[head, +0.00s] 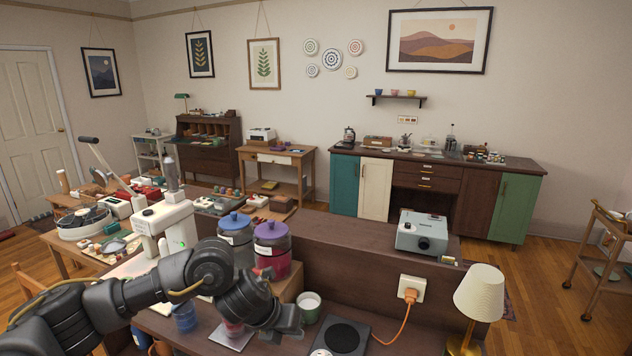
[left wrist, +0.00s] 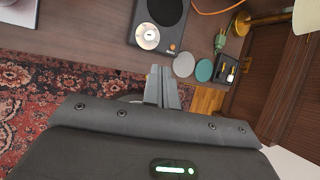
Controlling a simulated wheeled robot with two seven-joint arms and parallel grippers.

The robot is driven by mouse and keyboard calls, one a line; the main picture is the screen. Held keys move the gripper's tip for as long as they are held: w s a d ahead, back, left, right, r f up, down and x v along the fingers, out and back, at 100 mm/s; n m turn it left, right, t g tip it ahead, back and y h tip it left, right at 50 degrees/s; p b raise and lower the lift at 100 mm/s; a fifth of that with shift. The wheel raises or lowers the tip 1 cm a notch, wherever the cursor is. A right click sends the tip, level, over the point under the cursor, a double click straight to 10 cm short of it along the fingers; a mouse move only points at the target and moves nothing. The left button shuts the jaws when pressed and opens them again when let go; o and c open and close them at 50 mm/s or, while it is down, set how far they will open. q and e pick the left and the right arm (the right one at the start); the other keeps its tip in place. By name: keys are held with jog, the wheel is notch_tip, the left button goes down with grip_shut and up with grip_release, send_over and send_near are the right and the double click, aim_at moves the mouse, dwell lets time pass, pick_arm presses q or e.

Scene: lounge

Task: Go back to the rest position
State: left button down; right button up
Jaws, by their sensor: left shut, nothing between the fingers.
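My left arm comes in from the left in the head view and reaches over the near counter (head: 385,342). Its gripper (head: 291,333) hangs beside the dark hot plate. In the left wrist view the two grey fingers (left wrist: 162,82) are together with nothing between them, just in front of the counter edge. The hot plate (left wrist: 160,22) lies beyond the fingertips there and also shows in the head view (head: 343,336). My right gripper shows in neither view.
A white cup (head: 309,307), a lamp (head: 480,295) and an orange cord (head: 405,315) are close by. A patterned rug (left wrist: 60,95) covers the floor before the counter.

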pick_arm(q)
jog(key=s+d+f+n+t+h, duration=0.3)
jog(key=s+d+n+h, duration=0.2)
jog(key=s+d+n, duration=0.4)
jog(key=s+a+f+n+t+y, duration=0.1)
jog(key=s+a+f+n+y, duration=0.25)
jog(key=a+n, duration=0.5)
jog(key=s+a+f+n+y, duration=0.3)
jog(key=s+a+f+n, duration=0.15)
jog(key=a+n, duration=0.4)
jog(key=s+a+f+n+g+y, duration=0.2)
jog(key=s+a+f+n, duration=0.3)
jog(key=s, duration=0.4)
jog(key=s+a+f+n+g+y, duration=0.2)
jog(key=s+a+n+g, duration=0.1)
jog(key=s+a+n, duration=0.4)
notch_tip(320, 180, down, 29)
jog(key=s+m+b, duration=0.1)
jog(key=s+b, duration=0.1)
jog(key=s+a+f+g+b, duration=0.2)
jog(key=s+f, duration=1.4)
jog(key=f, duration=0.1)
jog(key=shift+a, duration=0.2)
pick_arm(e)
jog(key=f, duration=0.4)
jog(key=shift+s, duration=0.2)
